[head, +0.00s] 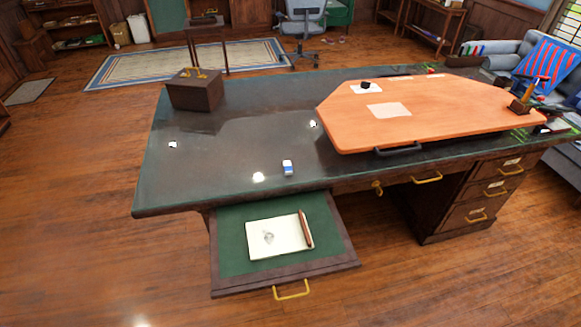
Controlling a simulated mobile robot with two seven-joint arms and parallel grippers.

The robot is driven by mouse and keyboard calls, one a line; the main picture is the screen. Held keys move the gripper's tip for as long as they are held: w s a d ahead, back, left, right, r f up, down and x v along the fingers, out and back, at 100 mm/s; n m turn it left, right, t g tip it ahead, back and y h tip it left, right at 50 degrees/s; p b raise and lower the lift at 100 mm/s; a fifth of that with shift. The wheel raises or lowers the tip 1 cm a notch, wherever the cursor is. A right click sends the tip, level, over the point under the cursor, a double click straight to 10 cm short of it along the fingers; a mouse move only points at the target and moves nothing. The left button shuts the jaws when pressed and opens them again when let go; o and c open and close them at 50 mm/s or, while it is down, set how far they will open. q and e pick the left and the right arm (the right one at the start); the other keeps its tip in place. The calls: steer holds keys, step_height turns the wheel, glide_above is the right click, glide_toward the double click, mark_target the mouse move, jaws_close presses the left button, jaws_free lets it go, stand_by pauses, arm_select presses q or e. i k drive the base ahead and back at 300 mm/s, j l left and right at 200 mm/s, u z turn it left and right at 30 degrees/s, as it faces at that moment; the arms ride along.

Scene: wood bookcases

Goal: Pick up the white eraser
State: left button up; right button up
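A small white eraser with a blue band (288,168) lies on the dark glossy desk top (220,150), near the desk's front edge and just behind the open drawer. Nothing covers it. Neither of my grippers is in view.
The drawer (228,272) is pulled out in front, holding a notepad (270,240) and a brown object (306,228). An orange board (450,112) with a dark front handle (398,150) covers the desk's right part. A dark wooden box (195,92) stands back left. The desk around the eraser is clear.

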mark_target(288, 169)
steer(key=i+l+u, duration=0.1)
steer(key=l+u, duration=0.25)
steer(key=l, duration=0.9)
steer(key=l+u, duration=0.35)
steer(key=l, duration=0.9)
steer(key=k, duration=0.05)
